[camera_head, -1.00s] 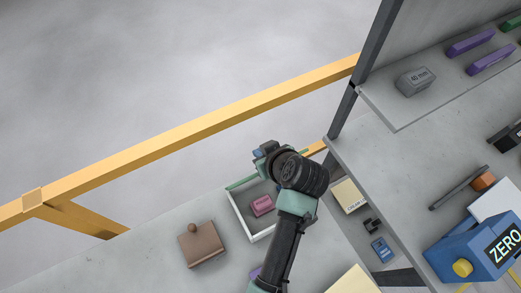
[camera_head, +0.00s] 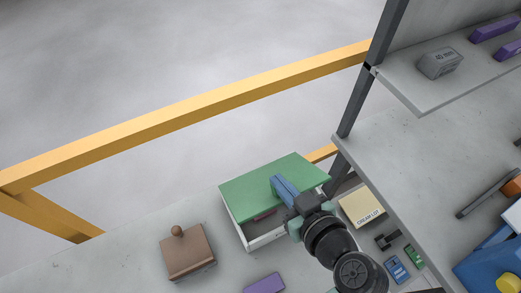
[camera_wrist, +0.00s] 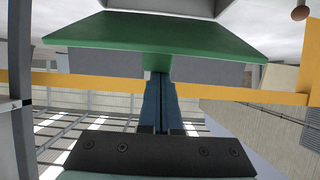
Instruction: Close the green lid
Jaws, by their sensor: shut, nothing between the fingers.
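The green lid (camera_head: 255,186) is a flat panel over a white open-topped box (camera_head: 236,229) on the slab. It is tilted, with a gap at the near side where a dark reddish object (camera_head: 264,215) shows inside. My gripper (camera_head: 279,184) is shut and empty, its blue fingers at the lid's right part. In the wrist view the shut fingers (camera_wrist: 158,80) point at the underside edge of the green lid (camera_wrist: 150,36) and seem to meet it; exact contact is hard to tell.
A brown block with a knob (camera_head: 187,253) stands left of the box. A purple block (camera_head: 265,284) lies in front. A cream box (camera_head: 362,206) is to the right, below the shelf (camera_head: 400,142). A yellow rail (camera_head: 180,115) runs behind.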

